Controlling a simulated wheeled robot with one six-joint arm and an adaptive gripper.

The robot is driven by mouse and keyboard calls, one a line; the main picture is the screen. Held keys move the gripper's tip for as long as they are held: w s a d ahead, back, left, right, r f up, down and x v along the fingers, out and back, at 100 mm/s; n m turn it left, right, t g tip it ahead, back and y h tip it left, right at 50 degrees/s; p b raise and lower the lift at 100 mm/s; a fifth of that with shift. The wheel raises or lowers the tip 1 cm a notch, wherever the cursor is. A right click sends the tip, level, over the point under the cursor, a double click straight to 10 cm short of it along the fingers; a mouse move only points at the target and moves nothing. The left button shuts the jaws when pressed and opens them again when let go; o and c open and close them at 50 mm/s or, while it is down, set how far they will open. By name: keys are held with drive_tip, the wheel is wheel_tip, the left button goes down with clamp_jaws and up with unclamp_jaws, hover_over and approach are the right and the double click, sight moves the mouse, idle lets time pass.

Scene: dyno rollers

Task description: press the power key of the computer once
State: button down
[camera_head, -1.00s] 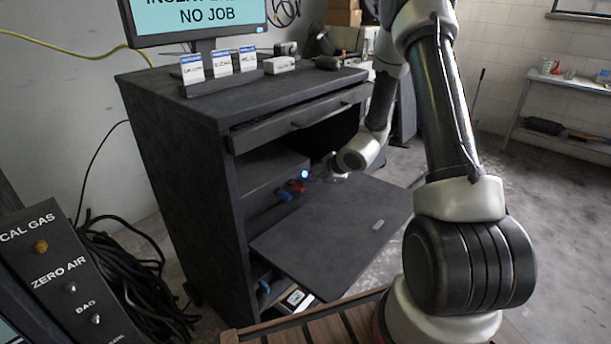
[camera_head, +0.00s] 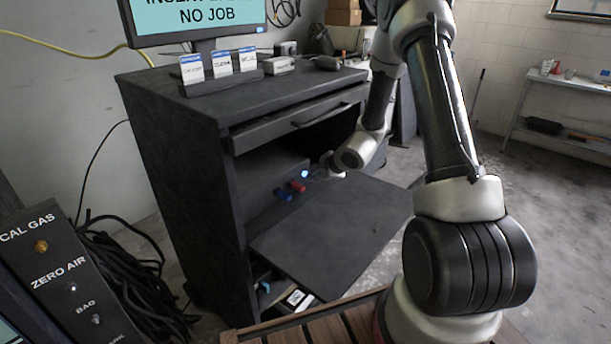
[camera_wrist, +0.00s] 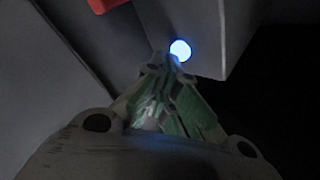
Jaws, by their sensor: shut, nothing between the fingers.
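The computer (camera_head: 268,178) is a dark box inside the open cabinet. Its power key is a lit blue-white round button (camera_head: 304,174) on the front, and it shows in the wrist view as a bright disc (camera_wrist: 180,50). My gripper (camera_wrist: 175,62) is shut and empty, its fingertips just below the key in the wrist view, very close to it. I cannot tell whether they touch it. In the head view my gripper (camera_head: 320,172) is small and partly hidden by my wrist, just right of the key.
A blue plug (camera_head: 283,194) and a red plug (camera_head: 297,187) sit on the computer's front beside the key. The lowered cabinet door (camera_head: 335,235) lies below my wrist. A drawer (camera_head: 300,120) is above the opening. A monitor (camera_head: 200,20) stands on top.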

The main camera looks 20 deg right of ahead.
sight(329, 192)
drive_tip(key=shift+w+a, duration=0.15)
drive_tip(key=shift+w, duration=0.2)
idle(0.6)
drive_tip(key=shift+s, duration=0.1)
drive_tip(key=shift+s+d, duration=0.35)
drive_tip(key=shift+s, duration=0.25)
drive_tip(key=shift+s+d, duration=0.1)
drive_tip(key=shift+s+d, duration=0.4)
drive_tip(key=shift+s, duration=0.3)
drive_tip(key=shift+s+d, duration=0.35)
drive_tip(key=shift+s, duration=0.35)
drive_tip(key=shift+s+d, duration=0.4)
drive_tip(key=shift+s, duration=0.3)
